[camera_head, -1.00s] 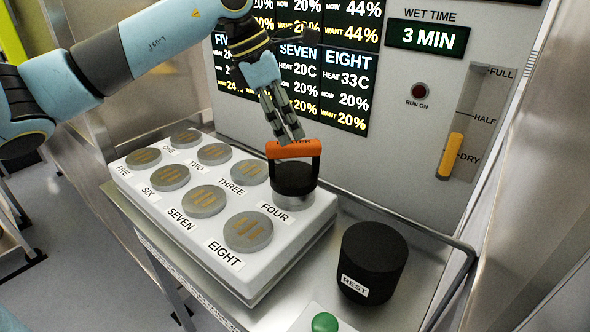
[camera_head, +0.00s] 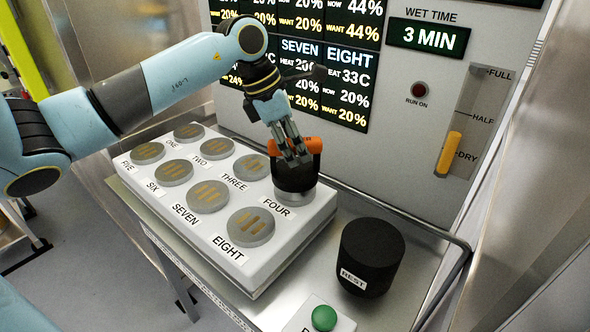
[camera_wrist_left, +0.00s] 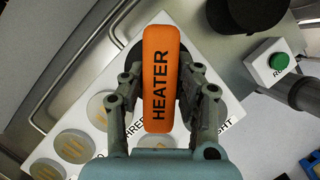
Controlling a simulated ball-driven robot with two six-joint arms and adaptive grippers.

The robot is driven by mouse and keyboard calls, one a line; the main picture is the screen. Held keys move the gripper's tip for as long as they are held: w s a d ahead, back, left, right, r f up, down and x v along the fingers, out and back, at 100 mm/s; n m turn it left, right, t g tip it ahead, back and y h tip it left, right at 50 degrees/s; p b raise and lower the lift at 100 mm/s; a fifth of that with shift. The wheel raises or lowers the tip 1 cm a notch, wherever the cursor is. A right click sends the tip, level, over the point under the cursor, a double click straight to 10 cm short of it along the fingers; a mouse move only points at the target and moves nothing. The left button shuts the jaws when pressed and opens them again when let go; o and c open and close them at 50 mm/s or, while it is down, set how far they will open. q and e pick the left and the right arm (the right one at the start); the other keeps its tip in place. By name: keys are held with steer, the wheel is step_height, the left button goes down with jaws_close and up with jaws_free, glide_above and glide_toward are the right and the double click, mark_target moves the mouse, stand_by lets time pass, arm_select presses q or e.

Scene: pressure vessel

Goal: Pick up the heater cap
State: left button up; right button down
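The heater cap (camera_head: 294,180) is a black cylinder with an orange bar handle marked HEATER. It sits upright on the port labelled FOUR, at the far right corner of the white block (camera_head: 262,270). In the left wrist view the handle of the heater cap (camera_wrist_left: 161,75) lies lengthwise between my fingers. My left gripper (camera_head: 297,160) is down over the handle, one finger on each side; it also fills the middle of the wrist view (camera_wrist_left: 160,68). The fingers are open, with a narrow gap visible beside the handle. My right gripper is not in view.
A black cylinder marked REST (camera_head: 372,260) stands on the metal tray (camera_head: 405,290), right of the block. A green button (camera_head: 324,318) is in front of it. The panel (camera_head: 400,130) with displays and an orange slider (camera_head: 448,153) rises close behind.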

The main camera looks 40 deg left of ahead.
arm_select(q)
jaws_close()
steer(key=shift+r, duration=0.1)
steer(key=shift+w+r+b, duration=0.1)
steer(key=shift+r+b, duration=0.25)
steer(key=shift+r, duration=0.2)
step_height(320, 180, up, 2)
steer(key=shift+a+r+b, duration=0.1)
steer(key=shift+r+b, duration=0.1)
steer(key=shift+b, duration=0.35)
steer(key=d+r+p, duration=0.1)
steer(key=d+r, duration=0.6)
steer(key=d, duration=0.4)
steer(key=shift+d+r, duration=0.25)
steer(key=shift+d, duration=0.15)
